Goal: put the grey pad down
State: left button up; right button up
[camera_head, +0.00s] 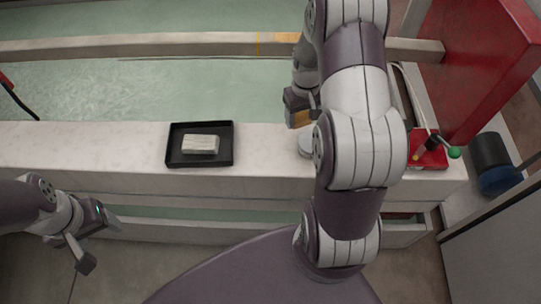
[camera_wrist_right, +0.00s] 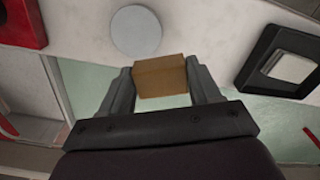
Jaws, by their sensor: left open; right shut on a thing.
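My right gripper (camera_head: 301,105) is shut on a tan-brown block (camera_wrist_right: 161,77), which sits between both fingers in the right wrist view. In the head view the block (camera_head: 302,118) shows partly behind my right arm, over the far edge of the pale ledge. No grey pad shows in my right gripper. A pale grey block (camera_head: 201,144) lies in a black tray (camera_head: 173,150) on the ledge; the tray also shows in the wrist view (camera_wrist_right: 247,75). My left gripper (camera_head: 97,240) is open and empty, low in front of the ledge at the left.
A grey round disc (camera_wrist_right: 136,32) lies on the ledge (camera_head: 90,145) near the held block; my arm partly hides it in the head view. A red box with a green-knobbed lever (camera_head: 430,155) stands at the right. The ledge left of the tray is clear.

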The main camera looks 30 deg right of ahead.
send_over(266, 149)
notch_tip(266, 149, down, 7)
jog(key=shift+d+f, duration=0.1)
jog(key=shift+f, duration=0.05)
jog(key=shift+f+b, duration=0.3)
jog(key=shift+f, duration=1.75)
jog(key=shift+f, duration=0.1)
jog(key=o, duration=1.1)
